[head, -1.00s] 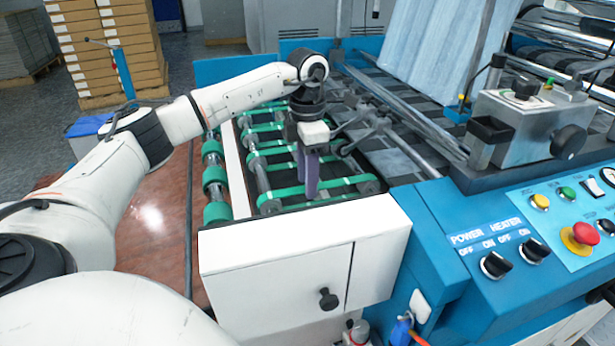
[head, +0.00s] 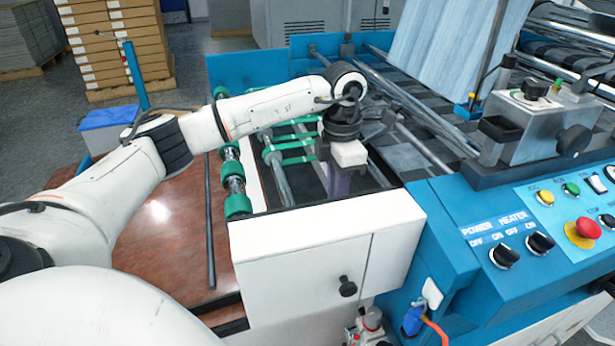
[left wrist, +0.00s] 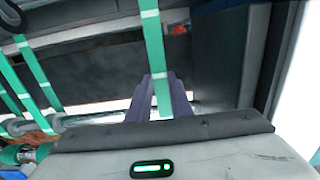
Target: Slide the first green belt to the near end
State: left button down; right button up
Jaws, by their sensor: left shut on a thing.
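My left gripper (head: 338,190) reaches down into the roller bay, just behind the white front panel. In the left wrist view its purple fingers (left wrist: 162,84) are shut on a green belt (left wrist: 153,42), which runs up between them. In the head view that belt is hidden by the gripper and panel. Other green belts (head: 298,160) lie farther back across the rollers, apart from the gripper. More belts show at the left of the wrist view (left wrist: 38,72). My right gripper is out of view.
The white front panel (head: 300,255) with a black knob stands close in front of the gripper. The blue control console (head: 500,240) is to the right. Green rollers (head: 238,204) and a brown board (head: 165,225) lie to the left.

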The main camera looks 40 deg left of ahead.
pick_arm(q)
jog(key=shift+s+d, duration=0.15)
jog(key=shift+d, duration=0.2)
jog(key=c, duration=1.6)
grip_release()
jog(key=shift+d, duration=0.1)
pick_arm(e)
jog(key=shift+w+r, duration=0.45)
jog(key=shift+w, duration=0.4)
pick_arm(q)
jog(key=shift+r, duration=0.2)
notch_tip(320, 180, up, 10)
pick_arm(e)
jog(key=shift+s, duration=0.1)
